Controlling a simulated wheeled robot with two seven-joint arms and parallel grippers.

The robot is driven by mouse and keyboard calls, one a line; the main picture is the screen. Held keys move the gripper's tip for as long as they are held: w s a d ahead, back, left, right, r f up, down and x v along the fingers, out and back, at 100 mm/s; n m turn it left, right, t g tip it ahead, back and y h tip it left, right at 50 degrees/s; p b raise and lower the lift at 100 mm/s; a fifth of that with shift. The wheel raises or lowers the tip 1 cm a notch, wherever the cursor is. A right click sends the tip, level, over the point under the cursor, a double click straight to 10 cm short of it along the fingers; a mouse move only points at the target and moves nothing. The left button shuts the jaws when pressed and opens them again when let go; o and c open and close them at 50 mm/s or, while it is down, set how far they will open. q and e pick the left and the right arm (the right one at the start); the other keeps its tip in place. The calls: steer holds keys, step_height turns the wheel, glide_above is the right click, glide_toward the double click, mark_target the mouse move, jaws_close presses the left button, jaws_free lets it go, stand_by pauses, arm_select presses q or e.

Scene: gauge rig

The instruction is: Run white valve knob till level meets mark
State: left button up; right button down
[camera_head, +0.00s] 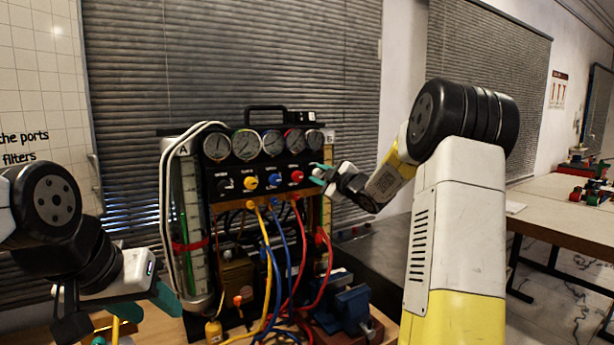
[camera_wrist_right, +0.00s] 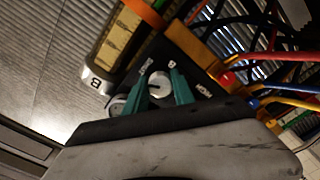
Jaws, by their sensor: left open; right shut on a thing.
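The white valve knob (camera_wrist_right: 159,87) shows between the two green fingertips of my right gripper (camera_wrist_right: 158,90) in the right wrist view. The gripper is shut on it. In the head view my right gripper (camera_head: 322,174) reaches the right end of the knob row and hides most of the knob. Tube A (camera_head: 190,185) stands at the rig's left with a red band. Tube B (camera_head: 328,148) stands at the right, partly hidden; the wrist view shows it with an orange band (camera_wrist_right: 144,12). I cannot make out B's level. My left gripper (camera_head: 132,318) is open and empty at the lower left.
The rig panel (camera_head: 236,200) carries several gauges and black, yellow, blue and red knobs. Yellow, blue and red hoses (camera_head: 290,260) hang in front of it. A blue vise (camera_head: 350,308) sits at the lower right. Another table (camera_head: 560,210) stands far right.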

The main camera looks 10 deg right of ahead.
steer(key=m, duration=0.4)
steer(key=shift+f+m, duration=0.1)
steer(key=shift+m, duration=0.3)
stand_by(0.4)
steer(key=c, duration=1.1)
jaws_free()
steer(key=shift+o, duration=0.2)
steer(key=v, duration=0.8)
steer(key=shift+w, duration=0.1)
